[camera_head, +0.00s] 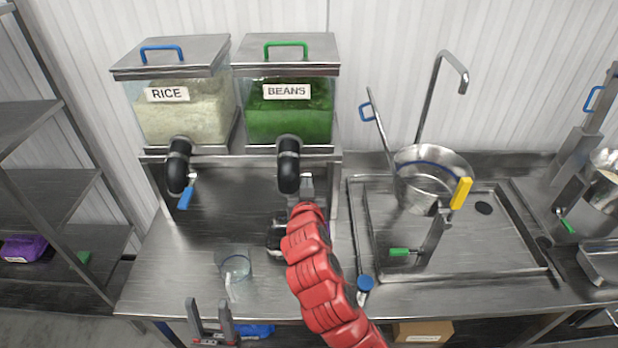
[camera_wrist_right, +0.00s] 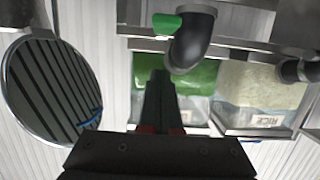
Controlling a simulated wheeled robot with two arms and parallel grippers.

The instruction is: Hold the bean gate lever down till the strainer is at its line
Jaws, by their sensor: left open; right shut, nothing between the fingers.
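The bean bin (camera_head: 290,112) is a clear box of green beans with a black spout (camera_head: 288,165). In the right wrist view, its green gate lever (camera_wrist_right: 167,24) sits beside the black spout (camera_wrist_right: 195,40); the head view hides it. My right gripper (camera_head: 306,188) is by the bean spout, shut and empty. My left gripper (camera_head: 212,318) is open and empty at the counter's front edge.
The rice bin (camera_head: 180,112) with a blue lever (camera_head: 186,196) stands left. A clear cup (camera_head: 236,266) stands on the counter. A metal pot (camera_head: 420,190) stands in the sink tray (camera_head: 490,255). A round slatted object (camera_wrist_right: 50,88) shows in the wrist view.

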